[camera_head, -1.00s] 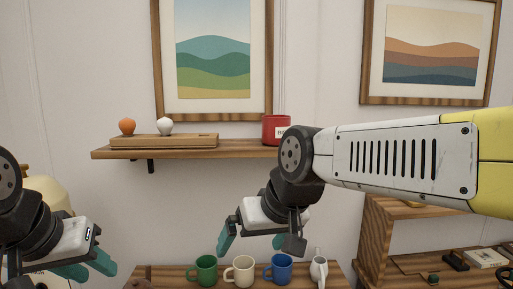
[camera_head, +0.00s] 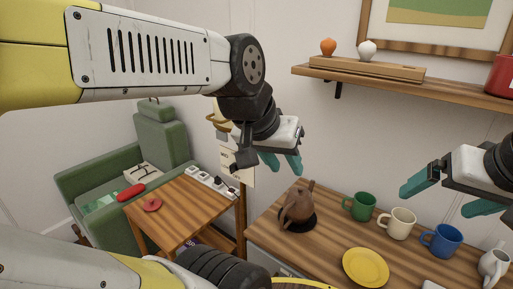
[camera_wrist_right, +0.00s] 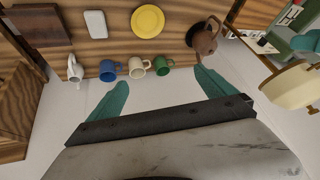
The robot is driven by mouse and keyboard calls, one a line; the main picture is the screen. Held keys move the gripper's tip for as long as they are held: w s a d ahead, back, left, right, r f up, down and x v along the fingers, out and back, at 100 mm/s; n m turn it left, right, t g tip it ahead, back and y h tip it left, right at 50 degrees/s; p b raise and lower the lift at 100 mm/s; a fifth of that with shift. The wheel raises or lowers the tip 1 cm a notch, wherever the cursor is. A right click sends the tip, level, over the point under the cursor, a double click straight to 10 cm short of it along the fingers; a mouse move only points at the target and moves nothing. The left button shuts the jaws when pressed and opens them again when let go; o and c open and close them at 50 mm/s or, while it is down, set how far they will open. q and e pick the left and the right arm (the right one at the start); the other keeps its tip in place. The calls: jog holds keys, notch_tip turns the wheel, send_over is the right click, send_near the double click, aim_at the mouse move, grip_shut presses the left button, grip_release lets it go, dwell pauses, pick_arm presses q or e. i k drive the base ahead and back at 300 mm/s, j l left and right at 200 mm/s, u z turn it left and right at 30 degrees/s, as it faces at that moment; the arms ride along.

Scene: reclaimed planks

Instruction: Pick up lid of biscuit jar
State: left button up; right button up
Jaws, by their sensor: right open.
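A small round red piece (camera_head: 152,204) that looks like a lid lies on the wooden side table (camera_head: 185,222) at the left of the head view. A red jar (camera_head: 503,76) stands on the wall shelf, cut off by the right edge; I see no lid on it. My left gripper (camera_head: 281,163) hangs in the air, its teal fingers apart and empty, right of the side table and above the brown teapot. My right gripper (camera_head: 442,196) is open and empty at the right, above the mugs; its fingers also show in the right wrist view (camera_wrist_right: 160,96).
The counter holds a brown teapot (camera_head: 298,206), a green mug (camera_head: 359,207), a cream mug (camera_head: 398,224), a blue mug (camera_head: 441,241) and a yellow plate (camera_head: 366,268). A green armchair (camera_head: 163,138) stands behind the side table. White items (camera_head: 210,180) line the side table's back edge.

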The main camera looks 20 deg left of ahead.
aim_at(152, 204)
jog(key=u, duration=1.95)
jog(key=z, duration=2.85)
jog(key=u, duration=0.6)
jog(key=j+u, duration=0.45)
jog(key=i+j+u, duration=0.15)
jog(key=j+u, duration=0.3)
jog(key=i+j, duration=0.1)
jog(key=j, duration=0.2)
jog(key=i+j+u, duration=0.1)
jog(key=j, duration=0.25)
jog(key=i+j, duration=0.15)
jog(key=j, duration=0.15)
jog(key=i+j+u, duration=0.1)
jog(key=j, duration=0.25)
